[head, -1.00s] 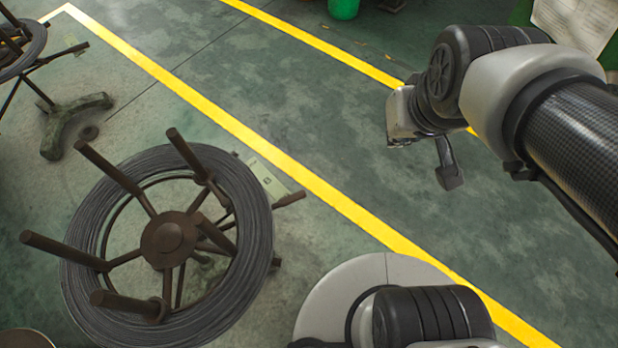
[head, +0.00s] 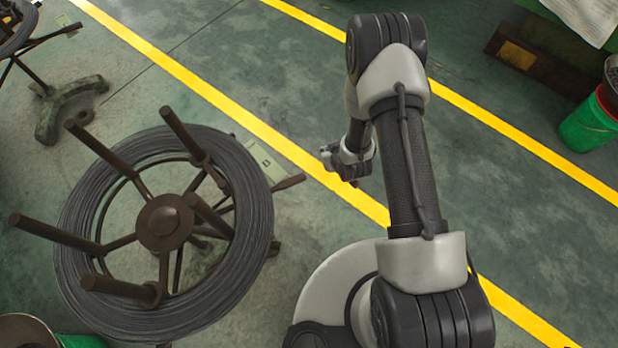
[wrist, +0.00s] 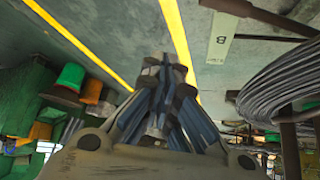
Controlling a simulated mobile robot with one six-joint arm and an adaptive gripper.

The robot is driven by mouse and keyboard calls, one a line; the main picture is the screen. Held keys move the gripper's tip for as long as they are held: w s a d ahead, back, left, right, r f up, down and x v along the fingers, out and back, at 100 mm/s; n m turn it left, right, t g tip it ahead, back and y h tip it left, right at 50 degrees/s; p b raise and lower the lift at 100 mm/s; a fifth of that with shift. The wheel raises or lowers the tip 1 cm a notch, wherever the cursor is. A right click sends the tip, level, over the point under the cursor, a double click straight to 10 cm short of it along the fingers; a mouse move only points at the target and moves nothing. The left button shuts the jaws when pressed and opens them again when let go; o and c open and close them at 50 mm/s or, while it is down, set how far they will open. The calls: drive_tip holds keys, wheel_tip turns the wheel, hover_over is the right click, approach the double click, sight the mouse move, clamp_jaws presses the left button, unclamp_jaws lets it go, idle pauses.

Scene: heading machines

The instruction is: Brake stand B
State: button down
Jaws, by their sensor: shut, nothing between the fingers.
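A stand holding a large coil of grey wire (head: 245,215) is left of centre in the head view, with a rusty brown hub and spokes (head: 164,223). A short brown handle (head: 289,183) sticks out from its right side. Beside it is a pale plate (head: 258,163); in the wrist view this plate (wrist: 221,38) is marked B. A brown bar (wrist: 232,7) shows near it there. My gripper (head: 338,168) is right of the handle, apart from it, and small in the head view. In the wrist view my gripper (wrist: 165,66) is shut and empty.
Another stand with a coil and a green-grey foot (head: 68,108) is at the upper left. A green bucket (head: 590,122) stands at the right. Yellow floor lines (head: 225,107) run diagonally. Open floor lies between the lines.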

drive_tip(key=s+a+f+y, duration=0.1)
drive_tip(key=s+f, duration=0.8)
drive_tip(key=f, duration=0.4)
drive_tip(key=shift+s+a+b, duration=0.3)
drive_tip(key=shift+a+b, duration=0.05)
drive_tip(key=w+r+b+x, duration=0.1)
drive_tip(key=b+x, duration=0.5)
drive_tip(key=x, duration=0.7)
drive_tip(key=shift+w+a+f, duration=0.2)
drive_tip(key=shift+w+a, duration=0.15)
drive_tip(key=shift+a, duration=0.05)
drive_tip(key=shift+d, duration=0.1)
